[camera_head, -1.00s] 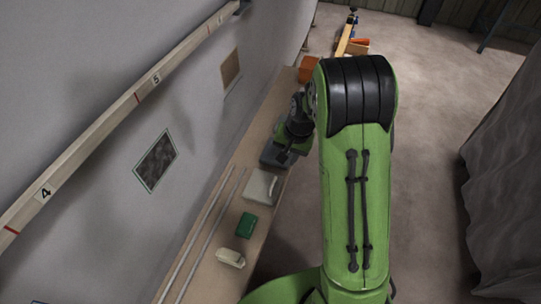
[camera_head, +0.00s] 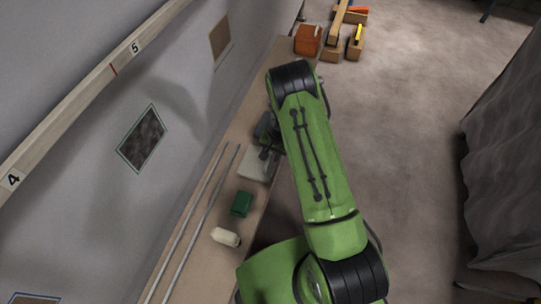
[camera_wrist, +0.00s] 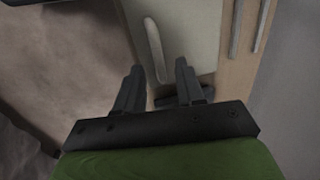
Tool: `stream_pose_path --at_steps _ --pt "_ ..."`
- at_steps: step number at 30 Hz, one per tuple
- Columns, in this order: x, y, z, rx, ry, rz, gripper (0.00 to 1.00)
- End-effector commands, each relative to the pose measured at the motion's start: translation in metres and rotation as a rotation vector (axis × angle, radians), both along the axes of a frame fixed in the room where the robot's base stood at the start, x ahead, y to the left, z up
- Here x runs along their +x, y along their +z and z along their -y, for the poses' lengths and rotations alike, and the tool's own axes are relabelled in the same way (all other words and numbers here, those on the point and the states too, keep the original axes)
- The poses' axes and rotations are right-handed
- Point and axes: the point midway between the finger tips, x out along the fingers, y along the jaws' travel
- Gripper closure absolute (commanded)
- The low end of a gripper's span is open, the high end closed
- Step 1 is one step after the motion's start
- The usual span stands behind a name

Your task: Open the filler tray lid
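The filler tray lid (camera_head: 256,167) is a pale flat panel on the bench, partly hidden by my arm in the head view. In the wrist view the pale lid (camera_wrist: 190,30) lies at the top middle, with a light bar handle (camera_wrist: 154,48) along its left side. The lid looks flat and closed. My gripper (camera_wrist: 158,70) has its two dark fingers spread with nothing between them. The fingertips appear just short of the handle's near end; I cannot tell their height above it. In the head view my gripper (camera_head: 267,152) is over the lid's far part.
A green block (camera_head: 241,204) and a cream object (camera_head: 226,237) lie on the bench (camera_head: 203,280) nearer than the lid. Two long rods (camera_head: 190,225) run along the wall side. An orange box (camera_head: 308,40) is beyond. The floor right of the bench is open, up to a dark curtain (camera_head: 505,190).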

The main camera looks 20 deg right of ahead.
Motion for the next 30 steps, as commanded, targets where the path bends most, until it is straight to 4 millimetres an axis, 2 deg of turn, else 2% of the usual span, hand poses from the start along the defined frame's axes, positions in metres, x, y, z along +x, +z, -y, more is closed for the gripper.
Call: stream_pose_path --at_steps 3,10,18,30 --pt "0.0007 -0.0092 -0.0013 -0.001 0.001 0.000 0.62" --pt "0.0011 -0.0093 -0.0015 0.000 0.000 0.000 0.62" --pt "0.0009 -0.0091 -0.0014 -0.001 0.000 -0.001 1.00" --pt "0.0009 -0.0090 -0.0014 -0.001 0.000 -0.001 1.00"
